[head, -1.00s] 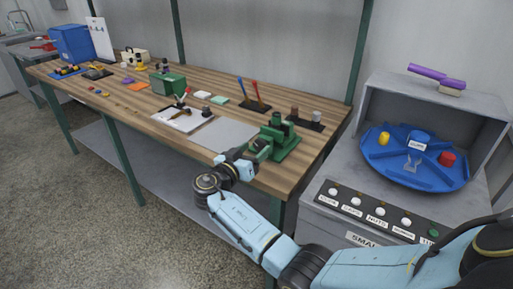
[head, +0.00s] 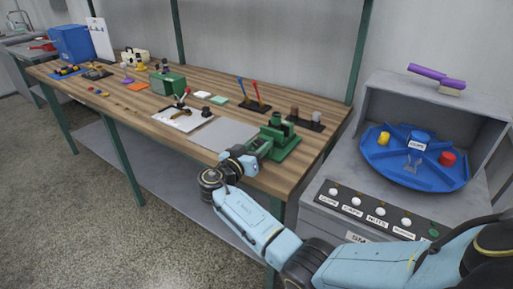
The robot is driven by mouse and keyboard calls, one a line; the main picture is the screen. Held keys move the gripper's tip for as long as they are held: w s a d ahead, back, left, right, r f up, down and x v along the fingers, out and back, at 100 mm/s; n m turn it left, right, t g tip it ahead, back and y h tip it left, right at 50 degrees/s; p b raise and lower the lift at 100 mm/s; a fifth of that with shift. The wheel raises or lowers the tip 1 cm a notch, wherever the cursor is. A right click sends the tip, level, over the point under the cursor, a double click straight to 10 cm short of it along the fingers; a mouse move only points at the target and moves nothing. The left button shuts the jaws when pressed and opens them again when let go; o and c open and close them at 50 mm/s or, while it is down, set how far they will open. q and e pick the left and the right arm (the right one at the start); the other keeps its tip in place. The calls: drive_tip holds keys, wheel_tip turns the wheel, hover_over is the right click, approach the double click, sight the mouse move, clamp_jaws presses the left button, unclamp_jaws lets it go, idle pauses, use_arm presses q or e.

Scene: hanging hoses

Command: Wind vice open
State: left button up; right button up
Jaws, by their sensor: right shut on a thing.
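The green vice (head: 279,138) stands on the wooden workbench near its right front corner. My right arm reaches in from the lower right. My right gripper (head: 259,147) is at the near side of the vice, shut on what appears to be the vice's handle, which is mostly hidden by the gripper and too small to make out. How far the vice's jaws stand apart cannot be told from here. My left gripper is not in view.
A grey plate (head: 224,134) lies left of the vice. Red and blue levers (head: 253,97) stand behind it. A grey cabinet with a blue divided tray (head: 413,160) and white buttons stands to the right. A green box (head: 168,82) stands farther along the workbench (head: 213,166).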

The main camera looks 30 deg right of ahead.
drive_tip(key=shift+n, duration=1.4)
drive_tip(key=shift+w+n, duration=0.1)
drive_tip(key=shift+n, duration=1.1)
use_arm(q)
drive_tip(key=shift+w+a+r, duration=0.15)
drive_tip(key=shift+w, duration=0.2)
use_arm(e)
drive_tip(key=shift+f, duration=0.1)
drive_tip(key=o, duration=0.9)
drive_tip(key=shift+o, duration=0.4)
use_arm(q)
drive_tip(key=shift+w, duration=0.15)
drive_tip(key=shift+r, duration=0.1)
use_arm(e)
drive_tip(key=shift+a, duration=0.1)
